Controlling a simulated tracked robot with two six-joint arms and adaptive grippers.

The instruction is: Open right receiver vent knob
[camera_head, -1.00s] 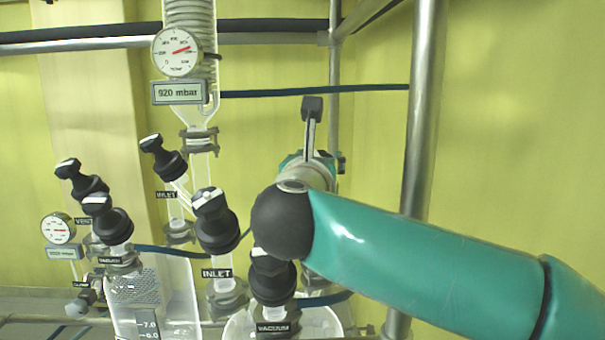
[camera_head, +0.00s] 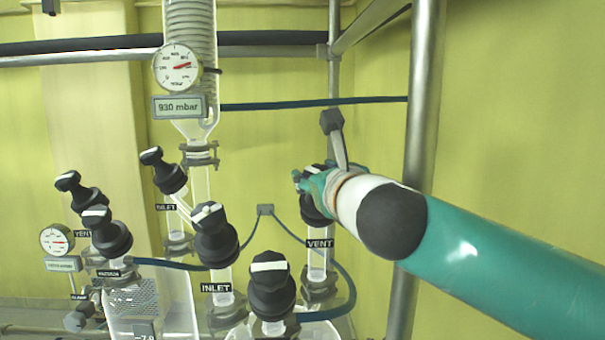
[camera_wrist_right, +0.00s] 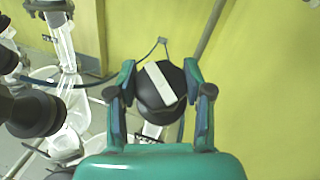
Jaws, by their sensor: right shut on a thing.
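The right receiver's vent knob (camera_head: 310,213) is a black knob on a glass neck labelled VENT, right of centre in the head view. My right gripper (camera_head: 312,184) is shut on it and partly hides it there. In the right wrist view the knob (camera_wrist_right: 158,92) sits between both fingers of the gripper (camera_wrist_right: 161,78). My left gripper is not in view.
A vacuum knob (camera_head: 270,284) and an inlet knob (camera_head: 214,236) stand left of the vent knob. More black knobs stand farther left. A metal post (camera_head: 424,120) rises close behind my right arm. A gauge display (camera_head: 179,107) reads 930 mbar.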

